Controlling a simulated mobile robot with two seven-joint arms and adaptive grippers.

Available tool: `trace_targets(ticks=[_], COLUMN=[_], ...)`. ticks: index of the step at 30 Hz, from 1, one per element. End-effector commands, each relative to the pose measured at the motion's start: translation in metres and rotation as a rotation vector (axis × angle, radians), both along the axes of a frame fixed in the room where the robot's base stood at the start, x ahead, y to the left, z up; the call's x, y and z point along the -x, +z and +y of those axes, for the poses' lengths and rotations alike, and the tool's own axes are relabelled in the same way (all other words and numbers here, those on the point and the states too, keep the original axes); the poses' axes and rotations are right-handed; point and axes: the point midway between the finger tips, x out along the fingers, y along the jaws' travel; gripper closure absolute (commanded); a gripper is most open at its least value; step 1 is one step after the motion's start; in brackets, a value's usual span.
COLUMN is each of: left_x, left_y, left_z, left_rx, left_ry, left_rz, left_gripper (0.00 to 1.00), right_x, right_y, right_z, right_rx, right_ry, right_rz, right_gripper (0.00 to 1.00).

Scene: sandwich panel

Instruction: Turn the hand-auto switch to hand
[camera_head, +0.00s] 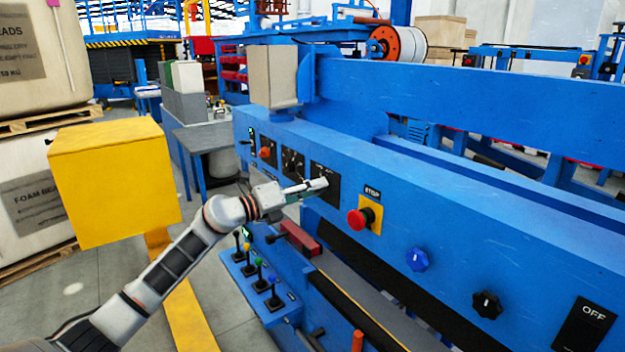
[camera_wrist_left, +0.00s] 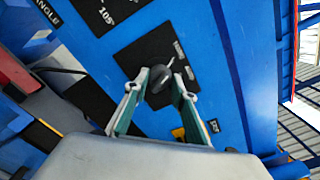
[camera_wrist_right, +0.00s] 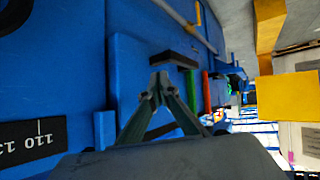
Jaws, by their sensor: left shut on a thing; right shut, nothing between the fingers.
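The hand-auto switch is a dark rotary knob (camera_wrist_left: 157,82) on a black plate (camera_wrist_left: 152,47) with small white labels, too blurred to read. The plate also shows on the blue machine front in the head view (camera_head: 333,172), left of the stop button. My left gripper (camera_head: 318,187) reaches it from the left. In the left wrist view its fingers (camera_wrist_left: 162,82) are shut on the knob, one on each side. The knob is hidden in the head view. My right gripper (camera_wrist_right: 158,88) shows only in its wrist view, shut and empty, with fingertips together.
A red stop button on a yellow box (camera_head: 369,216) sits right of the plate. Blue (camera_head: 418,259) and black (camera_head: 487,304) knobs are farther right. A yellow box (camera_head: 115,180) stands on the left.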

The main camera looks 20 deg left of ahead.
Motion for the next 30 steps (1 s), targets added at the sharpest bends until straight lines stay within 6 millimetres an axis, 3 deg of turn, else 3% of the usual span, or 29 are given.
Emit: trace_targets(ticks=[17,18,20,30], left_x=[0.0001,0.0001,0.0001,0.0005], left_y=[-0.0011,-0.0011,-0.001,-0.0001], left_z=[-0.0002,-0.0002,-0.0002,0.0006], left_rx=[0.03,0.03,0.03,0.029], left_ry=[-0.001,-0.001,-0.001,0.0], left_rz=[0.025,0.025,0.024,0.023], left_gripper=[0.96,0.72,0.58,0.58], right_x=[0.0012,0.0012,0.0012,0.0007], right_y=[0.0041,0.004,0.004,0.0058], right_z=[-0.0011,-0.0011,-0.0011,-0.0029], right_rx=[0.004,0.004,0.004,0.007], right_ry=[0.0,-0.001,-0.001,0.001], right_rz=[0.006,0.006,0.006,0.003], right_gripper=[1.0,1.0,1.0,1.0])
